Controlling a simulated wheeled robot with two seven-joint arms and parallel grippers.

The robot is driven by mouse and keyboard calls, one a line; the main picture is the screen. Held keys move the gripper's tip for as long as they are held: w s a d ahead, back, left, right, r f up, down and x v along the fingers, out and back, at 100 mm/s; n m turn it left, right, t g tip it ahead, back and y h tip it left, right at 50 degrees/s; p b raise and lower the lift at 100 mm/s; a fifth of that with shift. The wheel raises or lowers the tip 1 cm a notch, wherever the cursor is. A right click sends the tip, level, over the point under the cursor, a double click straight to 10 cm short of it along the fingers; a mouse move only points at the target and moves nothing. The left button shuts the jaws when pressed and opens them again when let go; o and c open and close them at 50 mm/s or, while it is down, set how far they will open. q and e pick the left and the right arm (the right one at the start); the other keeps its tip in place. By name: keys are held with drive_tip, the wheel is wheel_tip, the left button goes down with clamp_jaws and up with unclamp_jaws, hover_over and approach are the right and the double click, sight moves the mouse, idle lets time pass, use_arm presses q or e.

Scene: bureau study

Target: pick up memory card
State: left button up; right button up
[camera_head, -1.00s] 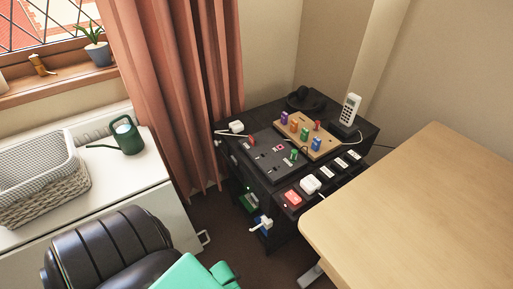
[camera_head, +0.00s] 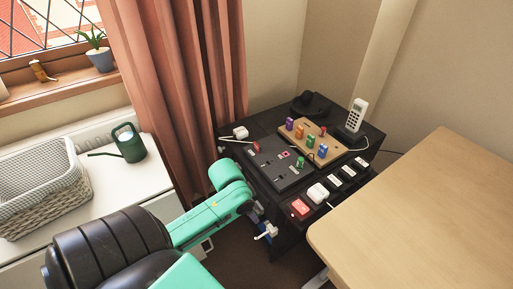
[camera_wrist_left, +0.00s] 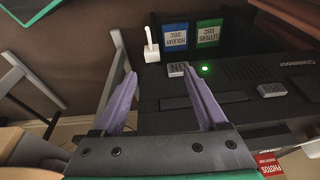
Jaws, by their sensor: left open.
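I cannot pick out the memory card for certain. In the left wrist view, a blue labelled disc (camera_wrist_left: 174,38) and a green labelled disc (camera_wrist_left: 208,33) stand beyond a black device (camera_wrist_left: 240,85) with a green light. A red piece marked PHOTOS (camera_wrist_left: 270,164) shows at the lower right. My right gripper is not in view.
A white plug-like piece (camera_wrist_left: 151,46) stands just beyond my fingers. Coloured blocks stand on a wooden board (camera_head: 324,153) on the cabinet, near a cordless phone (camera_head: 356,115). A wooden desk (camera_head: 420,215) is close on the right; a curtain (camera_head: 185,90) hangs behind.

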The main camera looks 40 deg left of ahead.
use_arm(q)
drive_tip(key=w+a+r, duration=0.6)
drive_tip(key=a+r, duration=0.1)
drive_tip(key=a, duration=0.1)
drive_tip(key=t, duration=0.1)
approach(256, 145)
drive_tip(key=shift+h, duration=0.3)
drive_tip(key=b+x, duration=0.1)
drive_tip(key=x, duration=0.2)
drive_tip(key=b+x, duration=0.1)
drive_tip(key=x, duration=0.2)
drive_tip(key=b+x, duration=0.2)
drive_tip(key=x, duration=0.1)
drive_tip(key=shift+s+a+f, duration=0.1)
drive_tip(key=shift+a+f, duration=0.05)
drive_tip(key=shift+a, duration=0.15)
drive_tip(key=shift+c, duration=0.6)
clamp_jaws()
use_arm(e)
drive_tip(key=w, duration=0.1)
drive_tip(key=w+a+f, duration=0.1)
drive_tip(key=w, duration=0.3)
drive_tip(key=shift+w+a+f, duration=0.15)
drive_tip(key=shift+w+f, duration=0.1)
